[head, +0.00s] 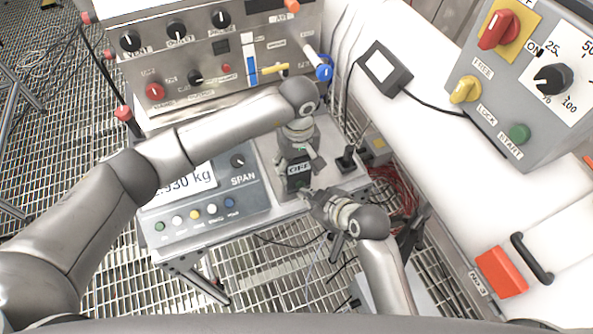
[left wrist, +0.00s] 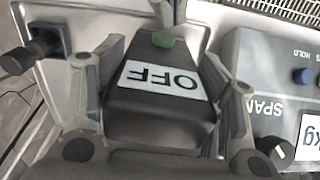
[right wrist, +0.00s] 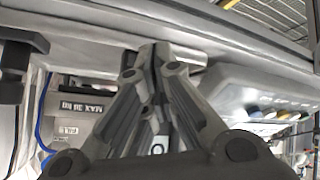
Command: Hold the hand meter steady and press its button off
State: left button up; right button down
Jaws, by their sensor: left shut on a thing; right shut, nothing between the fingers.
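The hand meter (head: 299,170) is a dark block with a white label reading OFF. It stands on the bench's front part in the head view, and the label appears upside down on the meter (left wrist: 190,112) in the left wrist view. Its green button (left wrist: 163,40) is at the end beyond the label. My left gripper (head: 299,158) is shut on the meter, with one finger on each side. My right gripper (head: 308,194) is shut and empty, its tips close to the meter's button end. I cannot tell whether they touch the button. The meter is mostly hidden in the right wrist view.
A scale box (head: 255,205) with a kg display, a SPAN knob and coloured buttons sits left of the meter. A small joystick (head: 346,158) stands to the right. A knob panel (head: 200,45) rises behind, and a grey control box (head: 520,70) is at the right.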

pick_arm(q)
jog(key=shift+f, duration=0.1)
pick_arm(e)
jog(key=s+d, duration=0.2)
jog(key=s, duration=0.3)
jog(key=shift+s, duration=0.35)
dwell(0.4)
pick_arm(q)
jog(key=o, duration=1.2)
